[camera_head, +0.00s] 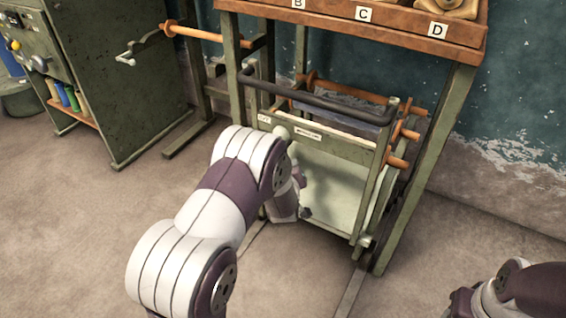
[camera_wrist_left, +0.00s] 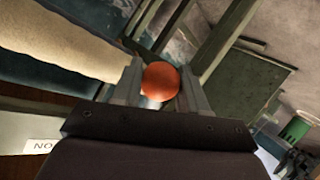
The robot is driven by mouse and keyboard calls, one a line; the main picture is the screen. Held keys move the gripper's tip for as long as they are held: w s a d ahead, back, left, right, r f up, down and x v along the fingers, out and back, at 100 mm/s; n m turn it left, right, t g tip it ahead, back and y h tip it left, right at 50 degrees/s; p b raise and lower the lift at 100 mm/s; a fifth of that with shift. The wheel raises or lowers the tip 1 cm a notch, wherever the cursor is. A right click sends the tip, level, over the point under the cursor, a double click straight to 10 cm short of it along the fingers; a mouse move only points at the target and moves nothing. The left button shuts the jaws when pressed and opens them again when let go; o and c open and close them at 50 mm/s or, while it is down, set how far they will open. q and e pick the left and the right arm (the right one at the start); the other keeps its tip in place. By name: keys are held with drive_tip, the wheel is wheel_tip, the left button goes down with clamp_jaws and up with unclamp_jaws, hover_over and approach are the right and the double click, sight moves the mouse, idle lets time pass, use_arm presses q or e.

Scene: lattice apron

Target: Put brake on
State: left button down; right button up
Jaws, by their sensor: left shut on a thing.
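A round red-orange knob (camera_wrist_left: 161,80) sits between the two grey fingers of my left gripper (camera_wrist_left: 160,88) in the left wrist view. The gripper is shut on it. I cannot read from the picture whether this knob belongs to the brake. In the head view my left arm reaches to the front of a green wheeled cart (camera_head: 330,185), and the arm hides the gripper's fingers and the knob. The cart has a dark push bar (camera_head: 315,103) and small label plates (camera_head: 308,135) on its top rail. My right gripper is out of view; only part of that arm shows at bottom right.
The cart stands under a wooden-topped rack (camera_head: 400,38) with letter cards, its posts close on both sides. Orange rollers (camera_head: 398,162) stick out at the cart's right. A green cabinet (camera_head: 110,90) stands at left. The floor in front is clear.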

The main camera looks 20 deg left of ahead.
use_arm(q)
drive_tip(key=shift+d+r, duration=0.15)
drive_tip(key=shift+d, duration=0.05)
idle(0.4)
drive_tip(key=c, duration=0.7)
unclamp_jaws()
drive_tip(key=shift+o, duration=0.2)
drive_tip(key=p+v, duration=0.6)
drive_tip(key=v, duration=0.6)
drive_tip(key=shift+s+r, duration=0.3)
